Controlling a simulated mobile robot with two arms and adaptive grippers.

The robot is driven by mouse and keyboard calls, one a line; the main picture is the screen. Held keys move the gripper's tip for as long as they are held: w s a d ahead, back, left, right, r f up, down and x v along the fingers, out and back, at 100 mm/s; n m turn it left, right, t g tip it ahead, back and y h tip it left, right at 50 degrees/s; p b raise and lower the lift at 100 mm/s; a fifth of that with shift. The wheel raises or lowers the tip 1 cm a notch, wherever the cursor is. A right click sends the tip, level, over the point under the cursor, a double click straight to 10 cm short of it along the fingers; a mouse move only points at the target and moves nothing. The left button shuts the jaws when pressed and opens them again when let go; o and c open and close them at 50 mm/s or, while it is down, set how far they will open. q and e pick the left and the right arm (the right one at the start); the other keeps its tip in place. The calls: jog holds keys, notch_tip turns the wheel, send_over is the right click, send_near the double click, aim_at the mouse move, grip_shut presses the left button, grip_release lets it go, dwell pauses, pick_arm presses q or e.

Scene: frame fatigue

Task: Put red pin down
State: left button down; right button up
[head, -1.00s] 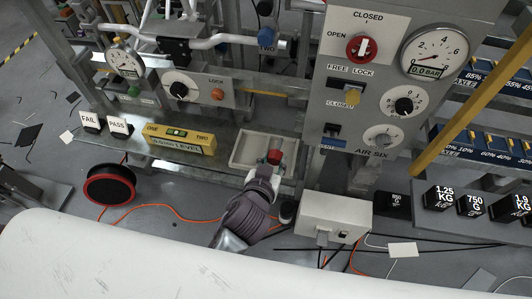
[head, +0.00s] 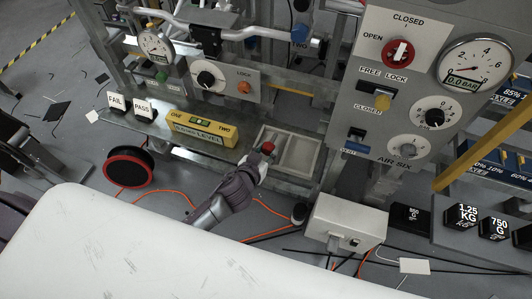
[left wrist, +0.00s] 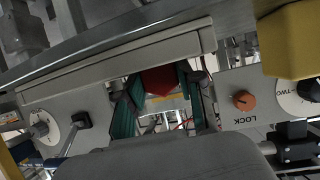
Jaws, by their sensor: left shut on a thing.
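The red pin (head: 267,147) shows as a small red knob at the tip of my left gripper (head: 262,156) in the head view. The gripper is at the left part of the shallow pale tray (head: 300,153) on the bench ledge. In the left wrist view the red pin (left wrist: 160,80) sits between the two teal-lined fingers of the left gripper (left wrist: 160,92), which are shut on it. A long pale rim crosses behind it. The pin's lower part is hidden, and I cannot tell whether it touches the tray. My right gripper is not in view.
Left of the tray lies a yellow level (head: 203,130), then the PASS (head: 143,112) and FAIL (head: 117,103) blocks. A gauge panel (head: 405,85) rises to the right. A white box (head: 345,222) stands below it. The tray's right part looks empty.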

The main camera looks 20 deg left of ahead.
pick_arm(q)
jog(key=shift+f, duration=0.2)
jog(key=shift+f, duration=0.15)
jog(key=c, duration=1)
grip_release()
jog(key=shift+r, duration=0.25)
jog(key=v, duration=1.2)
jog(key=shift+p, duration=0.4)
